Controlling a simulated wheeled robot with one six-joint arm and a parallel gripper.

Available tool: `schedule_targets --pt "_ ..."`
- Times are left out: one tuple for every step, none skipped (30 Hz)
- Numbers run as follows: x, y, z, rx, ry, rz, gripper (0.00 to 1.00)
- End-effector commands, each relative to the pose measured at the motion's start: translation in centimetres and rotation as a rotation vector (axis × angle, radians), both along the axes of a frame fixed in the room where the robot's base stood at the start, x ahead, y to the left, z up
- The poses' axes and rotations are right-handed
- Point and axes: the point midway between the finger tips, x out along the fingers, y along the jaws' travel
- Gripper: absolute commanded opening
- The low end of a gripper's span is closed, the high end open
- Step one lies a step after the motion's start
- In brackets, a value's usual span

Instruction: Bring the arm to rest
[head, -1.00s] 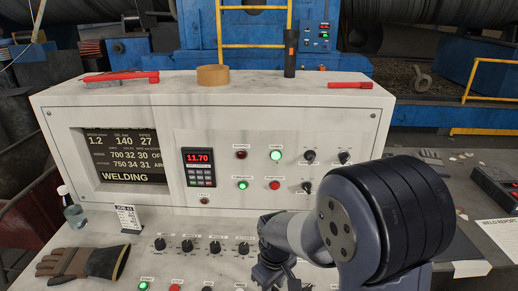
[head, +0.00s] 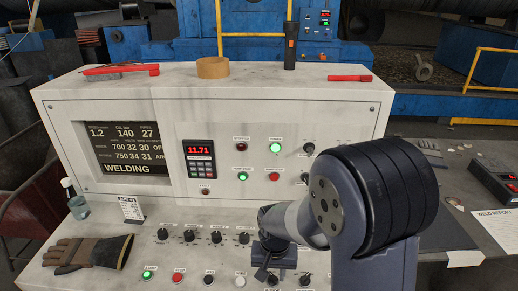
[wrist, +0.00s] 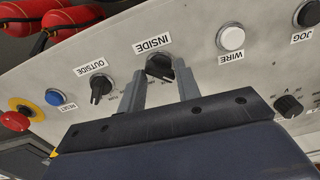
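My arm reaches in from the right over the sloping panel of a white control console (head: 60,95). My gripper (head: 272,265) is low over the panel's knobs in the head view, and its fingertips are hard to make out there. In the wrist view my gripper (wrist: 161,75) is open, with its two grey fingers apart and nothing held. The black INSIDE knob (wrist: 160,66) sits between or just beyond the fingertips; I cannot tell whether they touch it. The OUTSIDE knob (wrist: 101,86) is to their left.
The panel also holds a white WIRE button (wrist: 231,37), a black JOG button (wrist: 308,13), a blue RESET button (wrist: 55,97) and a red stop button (wrist: 15,121). Gloves (head: 88,252) lie at left. Tape (head: 213,67) and a flashlight (head: 291,45) stand on the console top.

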Motion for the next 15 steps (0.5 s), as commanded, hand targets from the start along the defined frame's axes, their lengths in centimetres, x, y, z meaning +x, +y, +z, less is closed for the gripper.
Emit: schedule_targets --pt "-0.03 -0.01 0.12 -0.001 0.001 -0.037 0.32" --pt "-0.03 -0.02 0.12 -0.001 0.002 -0.062 0.32" --pt "-0.04 -0.02 0.11 -0.001 0.002 -0.095 0.32" --pt "-0.04 -0.02 0.12 -0.001 0.002 -0.12 0.32" --pt "-0.04 -0.02 0.12 -0.001 0.002 -0.144 0.32" --pt "-0.03 -0.01 0.12 -0.001 0.002 -0.178 0.32" --pt "-0.02 -0.01 0.13 -0.001 0.001 -0.202 0.32" --pt "-0.02 -0.01 0.14 -0.001 0.001 -0.226 0.32" --pt "-0.01 -0.01 0.15 0.0 0.001 -0.259 0.32" --pt "-0.01 0.0 0.16 0.0 0.001 -0.284 0.32" --pt "-0.01 0.0 0.17 0.0 0.001 -0.31 0.32" --pt "-0.02 -0.01 0.17 -0.001 0.001 -0.342 0.32" --pt "-0.02 -0.01 0.17 -0.001 0.001 -0.367 0.32" --pt "-0.03 -0.01 0.17 -0.001 0.002 -0.392 0.32" --pt "-0.03 -0.01 0.16 -0.001 0.002 -0.425 0.32"
